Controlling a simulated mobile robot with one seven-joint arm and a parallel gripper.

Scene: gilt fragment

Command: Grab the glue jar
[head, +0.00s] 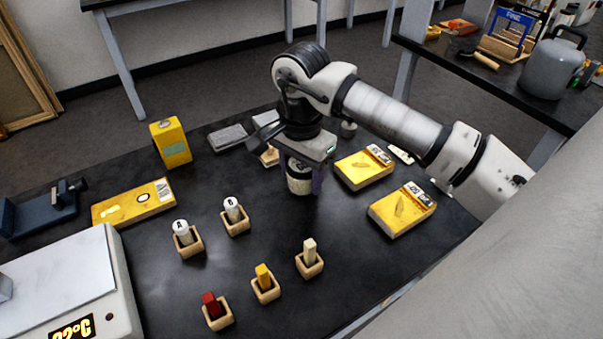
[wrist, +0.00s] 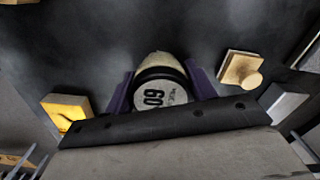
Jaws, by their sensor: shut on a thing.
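The glue jar (head: 299,184) is a squat, pale cylinder with a dark band, upright below my gripper (head: 301,178) in the head view. In the wrist view the jar (wrist: 158,93) shows a pale lid printed with large dark digits; its small print is too blurred to read. The purple fingers of my gripper (wrist: 162,85) are on either side of the jar and shut on it. The upper part of the jar is partly hidden by the gripper in the head view. I cannot tell whether its base touches the black table (head: 330,225).
Yellow boxes (head: 363,168) (head: 402,208) lie to the right. Wooden holders with small bottles (head: 183,233) and coloured sticks (head: 264,278) stand in front. A wooden block with a knob (wrist: 241,70) is near the jar.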

